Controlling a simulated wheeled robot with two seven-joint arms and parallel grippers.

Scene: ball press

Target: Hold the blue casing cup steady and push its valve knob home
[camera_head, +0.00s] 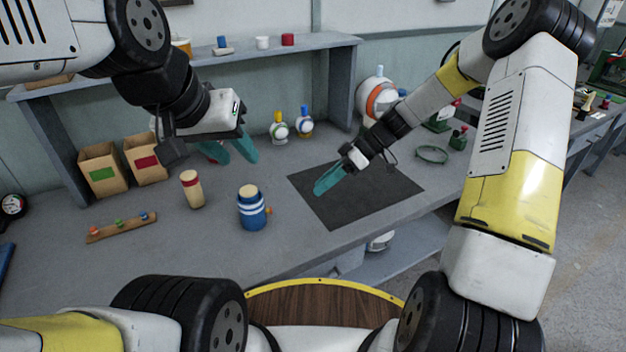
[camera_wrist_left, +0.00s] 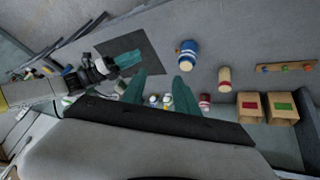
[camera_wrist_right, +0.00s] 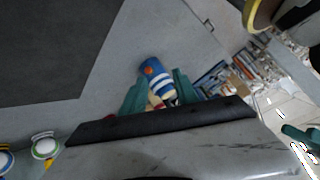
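The blue casing cup (camera_head: 252,212) stands upright on the bench, with white bands and a cream plug on top. Its orange valve knob (camera_head: 268,211) sticks out of the side facing the dark mat. The cup also shows in the left wrist view (camera_wrist_left: 187,58) and the right wrist view (camera_wrist_right: 158,80), where the knob (camera_wrist_right: 148,70) faces the camera. My left gripper (camera_head: 232,154) is open and empty, above the bench behind the cup. My right gripper (camera_head: 328,182) is open and empty over the dark mat, right of the cup and apart from it.
A cream cylinder with a red band (camera_head: 192,190) stands left of the cup. A wooden strip with coloured knobs (camera_head: 120,228) lies further left. Two cardboard boxes (camera_head: 103,172) stand at the back left. The dark mat (camera_head: 400,188) is bare. Small bottles (camera_head: 279,128) stand at the back.

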